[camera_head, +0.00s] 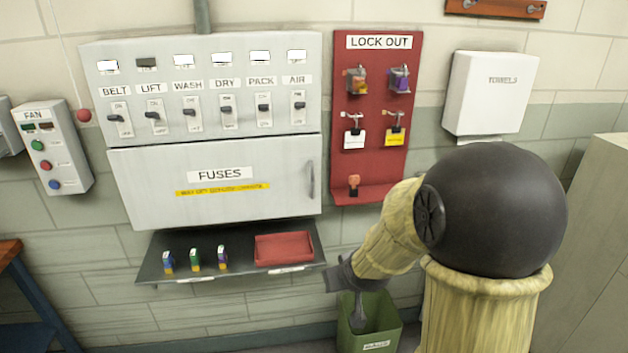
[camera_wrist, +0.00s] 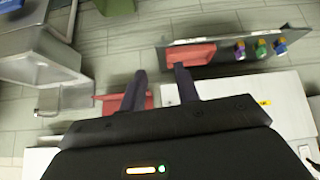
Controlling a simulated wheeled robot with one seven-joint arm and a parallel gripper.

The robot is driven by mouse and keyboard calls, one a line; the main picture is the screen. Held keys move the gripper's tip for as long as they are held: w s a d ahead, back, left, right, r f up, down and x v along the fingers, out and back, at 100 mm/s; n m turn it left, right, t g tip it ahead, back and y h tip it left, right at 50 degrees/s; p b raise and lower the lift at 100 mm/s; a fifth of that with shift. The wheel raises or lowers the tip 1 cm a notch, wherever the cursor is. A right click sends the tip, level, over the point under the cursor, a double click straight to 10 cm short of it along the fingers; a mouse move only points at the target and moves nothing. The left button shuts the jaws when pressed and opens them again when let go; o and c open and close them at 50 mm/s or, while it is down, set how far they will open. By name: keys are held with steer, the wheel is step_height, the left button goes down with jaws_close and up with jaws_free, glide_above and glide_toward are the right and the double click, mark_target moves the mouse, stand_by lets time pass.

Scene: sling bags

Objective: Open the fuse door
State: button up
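The fuse door (camera_head: 250,200) is a wide white panel labelled FUSES, with a vertical handle (camera_head: 310,178) near its right edge. It looks closed under the switch panel. In the wrist view, part of the white fuse door (camera_wrist: 285,90) shows upside down behind my gripper; I cannot make out its handle there. My gripper (camera_wrist: 160,70) has its two dark fingers apart with nothing between them. In the head view my gripper (camera_head: 338,278) is below and right of the door, beside the shelf's right end; its fingers are hard to make out there.
A dark shelf (camera_head: 190,238) below the door holds small coloured fuses (camera_head: 194,259) and a red tray (camera_head: 284,248). The red lock-out board (camera_head: 378,120) stands right of the door, a towel dispenser (camera_head: 490,95) beyond it. A green bin (camera_head: 376,332) is below.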

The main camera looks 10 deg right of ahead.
steer(key=w+d+r+t+y, duration=0.1)
steer(key=w+r+t, duration=0.1)
steer(key=w, duration=0.4)
steer(key=w+d+r+t+y, duration=0.1)
steer(key=w+r+t, duration=0.1)
steer(key=w+t, duration=0.2)
steer(key=w+d+r+n+t+y+b, duration=0.1)
steer(key=w+t, duration=0.3)
steer(key=w, duration=0.4)
steer(key=shift+w+r, duration=0.15)
steer(key=shift+r, duration=0.55)
steer(key=w+a+p, duration=0.3)
steer(key=w+p, duration=0.2)
steer(key=w, duration=1.2)
steer(key=shift+a, duration=0.2)
jaws_close()
